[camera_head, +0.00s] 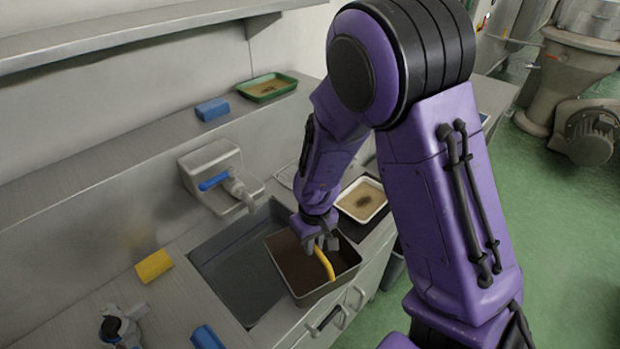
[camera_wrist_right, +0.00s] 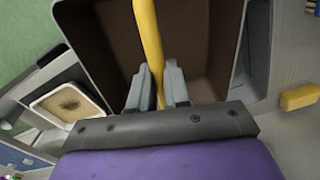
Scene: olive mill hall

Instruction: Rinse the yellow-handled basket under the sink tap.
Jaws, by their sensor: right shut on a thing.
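The grey basket (camera_head: 331,286) with a dark brown inside has a yellow handle (camera_head: 325,264). My right gripper (camera_head: 327,243) is shut on this handle; in the right wrist view the handle (camera_wrist_right: 150,45) runs between its two fingers (camera_wrist_right: 158,90). The basket is at the right end of the sink (camera_head: 236,276), over its right edge; I cannot tell whether it touches the sink. The tap (camera_head: 238,188), with a blue lever (camera_head: 213,181), is on the back wall, up and left of the basket. No water shows from it. My left gripper is not in view.
A yellow sponge (camera_head: 154,266) and a blue block (camera_head: 207,337) lie on the counter left of the sink, near a grey and black device (camera_head: 118,327). A white tray (camera_head: 362,200) stands right of the basket. A shelf above holds a blue block (camera_head: 212,110) and green tray (camera_head: 267,88).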

